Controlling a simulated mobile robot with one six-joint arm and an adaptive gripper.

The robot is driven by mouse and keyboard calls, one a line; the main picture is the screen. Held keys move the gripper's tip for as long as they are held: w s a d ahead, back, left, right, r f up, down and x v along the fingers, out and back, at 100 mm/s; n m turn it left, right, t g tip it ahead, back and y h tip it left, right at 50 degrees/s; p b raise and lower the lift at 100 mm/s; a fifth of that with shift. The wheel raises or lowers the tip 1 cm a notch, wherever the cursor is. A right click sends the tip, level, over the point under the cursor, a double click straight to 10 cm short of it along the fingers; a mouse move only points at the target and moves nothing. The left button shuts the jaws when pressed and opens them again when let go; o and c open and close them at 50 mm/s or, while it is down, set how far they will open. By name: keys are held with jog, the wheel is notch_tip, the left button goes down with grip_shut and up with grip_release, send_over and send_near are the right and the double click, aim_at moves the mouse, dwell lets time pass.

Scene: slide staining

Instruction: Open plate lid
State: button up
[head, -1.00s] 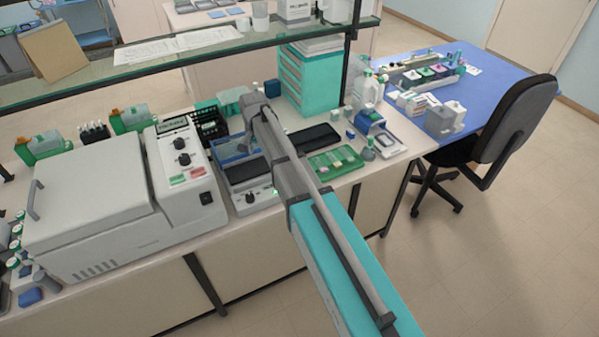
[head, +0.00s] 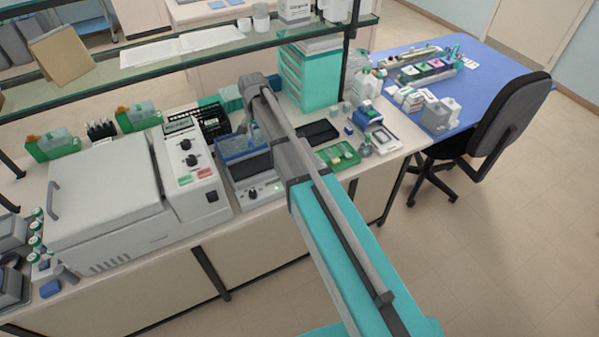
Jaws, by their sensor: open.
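A small white bench instrument with a front knob (head: 252,192) stands mid-bench, just left of my arm. It has a dark flat plate (head: 250,168) on top. A blue see-through cover or tray (head: 238,146) is at its back; I cannot tell whether this is the plate lid, or how it is hinged. My arm rises from the bottom right, and its grey joint is above the bench near this instrument. My gripper cannot be made out; it is out of view or hidden behind my arm. Part of the instrument's right side is hidden by my arm.
A large white machine with a closed lid (head: 105,190) and a control panel (head: 190,165) stands left. A green tray (head: 338,155) and a dark flat pad (head: 317,132) lie right of my arm. A glass shelf (head: 190,58) crosses above the bench's back. A chair (head: 490,135) stands right.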

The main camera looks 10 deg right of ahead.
jog(key=s+d+f+n+b, duration=0.2)
jog(key=s+d+f+b, duration=0.1)
jog(key=s+d, duration=0.2)
jog(key=s+d+f+n+b, duration=0.1)
jog(key=s+d+f+b, duration=0.2)
jog(key=s, duration=0.7)
jog(key=d+b, duration=0.1)
jog(key=d, duration=0.1)
jog(key=shift+s+d+f+n, duration=0.2)
jog(key=shift+d+f+n, duration=0.2)
jog(key=s+d+f+n+b, duration=0.2)
jog(key=s+d+b, duration=0.1)
jog(key=s, duration=0.5)
jog(key=shift+s+d+f, duration=0.15)
jog(key=shift+d+f, duration=0.2)
jog(key=shift+d, duration=0.05)
